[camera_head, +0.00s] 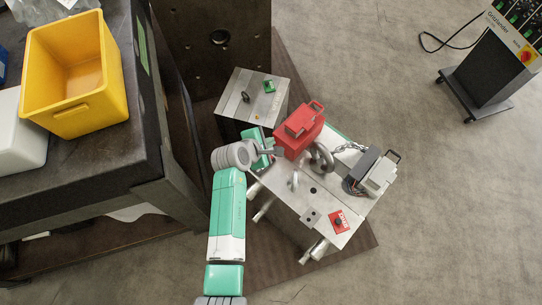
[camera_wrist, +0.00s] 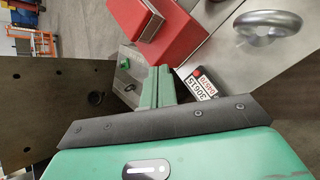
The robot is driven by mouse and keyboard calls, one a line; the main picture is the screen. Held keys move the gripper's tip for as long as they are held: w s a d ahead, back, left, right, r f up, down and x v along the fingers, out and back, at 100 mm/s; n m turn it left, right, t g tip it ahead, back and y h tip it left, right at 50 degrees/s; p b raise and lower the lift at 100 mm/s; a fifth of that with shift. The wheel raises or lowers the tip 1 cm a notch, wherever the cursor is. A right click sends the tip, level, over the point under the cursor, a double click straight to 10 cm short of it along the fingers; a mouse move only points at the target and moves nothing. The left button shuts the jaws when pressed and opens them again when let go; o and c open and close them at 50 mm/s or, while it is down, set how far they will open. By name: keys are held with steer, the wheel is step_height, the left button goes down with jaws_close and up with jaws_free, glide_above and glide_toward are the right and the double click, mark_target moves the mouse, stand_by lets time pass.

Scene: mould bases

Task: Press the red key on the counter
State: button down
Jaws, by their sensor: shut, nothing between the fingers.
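In the wrist view a small dark counter (camera_wrist: 204,86) shows a white face with rows of digits. A small red spot at its upper end (camera_wrist: 196,73) looks like the red key. My gripper (camera_wrist: 160,72) is shut and empty, its green fingers just left of the counter in that picture; I cannot tell whether they touch it. In the head view my gripper (camera_head: 278,151) is beside the near left edge of the large mould base (camera_head: 283,186), below the red box. I cannot make out the counter there.
A red box with a handle (camera_head: 300,130) stands close by my gripper; it also shows in the wrist view (camera_wrist: 168,38). A lifting ring (camera_head: 321,157), chain and grey case (camera_head: 378,175) lie right. A smaller mould block (camera_head: 262,105) stands behind. A yellow bin (camera_head: 75,75) is left.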

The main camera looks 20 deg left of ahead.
step_height(320, 180, down, 8)
steer(key=b, duration=0.7)
steer(key=shift+r, duration=0.2)
steer(key=shift+f+b, duration=0.35)
steer(key=shift+f, duration=0.15)
stand_by(1.0)
steer(key=shift+f, duration=0.3)
steer(key=shift+f, duration=0.4)
stand_by(0.4)
steer(key=shift+r, duration=0.1)
steer(key=shift+r+p, duration=0.75)
